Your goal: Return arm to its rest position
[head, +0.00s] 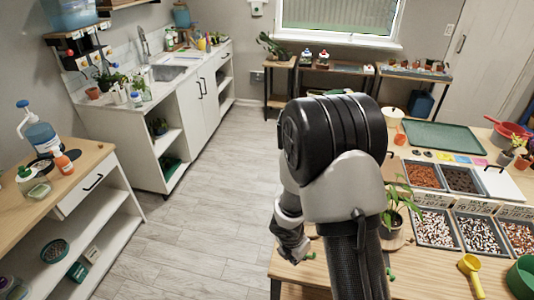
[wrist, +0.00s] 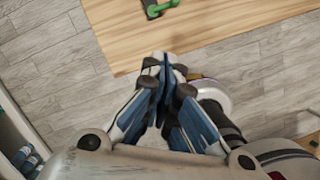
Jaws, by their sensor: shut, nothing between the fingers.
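My arm rises in the middle of the head view, folded, with a black joint on top and a dark link below. My gripper (head: 292,246) hangs at the left of the arm, by the left edge of the wooden table (head: 425,262). In the wrist view my gripper (wrist: 165,68) has its blue-padded fingers together, with nothing between them. Below it are the grey plank floor (wrist: 60,65) and the table's edge. The arm hides part of the table and the floor behind it.
The table holds a potted plant (head: 396,207), pebble bins (head: 436,229), a green tray (head: 437,136) and a yellow scoop (head: 471,267). A small green item (wrist: 163,8) lies near its edge. A wooden-topped shelf (head: 88,163) stands left; the floor between (head: 205,215) is clear.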

